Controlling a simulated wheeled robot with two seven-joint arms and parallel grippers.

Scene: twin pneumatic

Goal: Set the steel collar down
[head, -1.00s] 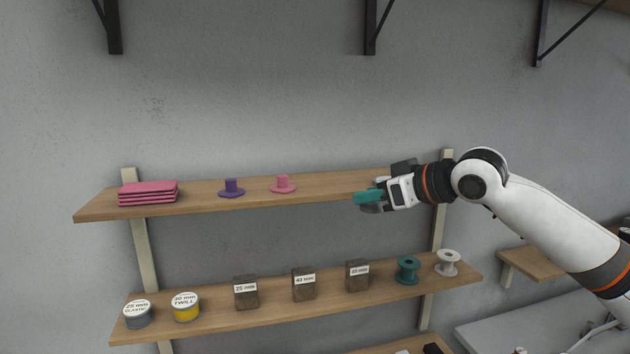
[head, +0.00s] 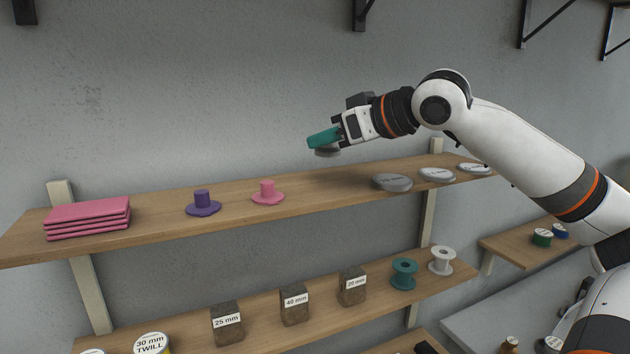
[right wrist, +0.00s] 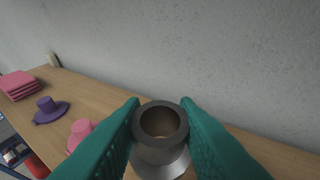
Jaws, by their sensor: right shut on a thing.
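The steel collar (right wrist: 160,122) is a grey metal ring with a wider flange below, seen from above between the two teal fingers in the right wrist view. My right gripper (head: 322,139) is shut on it and holds it in the air above the upper shelf (head: 335,193). In the head view only the collar's grey lower part (head: 327,152) shows under the teal fingers. A gap of wall shows between the collar and the shelf. My left gripper is in neither view.
On the upper shelf stand a pink stack (head: 88,217), a purple flanged piece (head: 203,204), a pink flanged piece (head: 267,193) and grey discs (head: 392,182) at right. The board between pink piece and discs is clear. Blocks and spools (head: 404,274) stand on the lower shelf.

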